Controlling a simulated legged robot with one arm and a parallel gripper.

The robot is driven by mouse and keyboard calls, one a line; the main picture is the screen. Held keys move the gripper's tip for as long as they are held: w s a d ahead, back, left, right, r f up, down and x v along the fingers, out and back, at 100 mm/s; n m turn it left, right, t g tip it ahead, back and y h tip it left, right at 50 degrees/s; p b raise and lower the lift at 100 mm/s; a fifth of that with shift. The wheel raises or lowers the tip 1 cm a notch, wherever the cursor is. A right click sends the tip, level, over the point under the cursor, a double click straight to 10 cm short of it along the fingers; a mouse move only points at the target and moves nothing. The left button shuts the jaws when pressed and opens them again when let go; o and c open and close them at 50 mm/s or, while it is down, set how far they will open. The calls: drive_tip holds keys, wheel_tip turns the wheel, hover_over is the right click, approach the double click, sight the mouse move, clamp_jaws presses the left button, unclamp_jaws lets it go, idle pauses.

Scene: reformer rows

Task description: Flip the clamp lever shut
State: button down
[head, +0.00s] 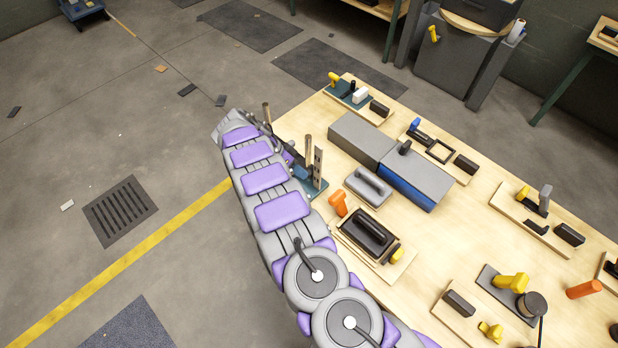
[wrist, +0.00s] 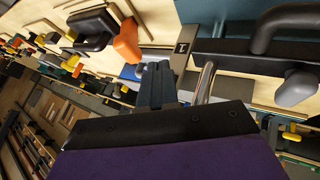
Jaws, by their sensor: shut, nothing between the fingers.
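A small clamp with a teal base (head: 316,186) sits at the near left edge of the wooden bench. A tan upright bar (head: 308,150), which looks like its lever, and a grey slotted upright plate (head: 318,161) rise from it. In the wrist view a shiny metal rod (wrist: 204,82) and a plate with a dark mark (wrist: 181,48) stand just right of my fingers. My gripper (wrist: 157,70) is shut and empty, close beside the rod; I cannot tell whether they touch. In the head view my arm partly hides the clamp and gripper.
On the bench are a grey-and-blue box (head: 415,180), a grey handled block (head: 368,188), an orange handle (head: 338,203) and a black handled tray (head: 368,235). Several small tool boards stand further right. The floor left of the bench has a drain grate (head: 120,212) and is mostly clear.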

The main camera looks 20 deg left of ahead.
sight(340, 205)
drive_tip(key=b+x, duration=0.1)
drive_tip(key=x, duration=0.7)
drive_tip(key=shift+d+f, duration=0.1)
drive_tip(key=shift+d, duration=0.05)
drive_tip(key=shift+d+f, duration=0.1)
drive_tip(key=shift+d, duration=0.25)
drive_tip(key=shift+s+d+r, duration=0.15)
drive_tip(key=shift+s+d, duration=0.2)
drive_tip(key=shift+d, duration=0.45)
drive_tip(key=shift+s+d+r, duration=0.2)
drive_tip(key=shift+s+d, duration=0.15)
drive_tip(key=shift+d, duration=0.4)
drive_tip(key=shift+d+r+y+p, duration=0.2)
drive_tip(key=shift+d+y+p, duration=0.15)
drive_tip(key=shift+y+p, duration=0.2)
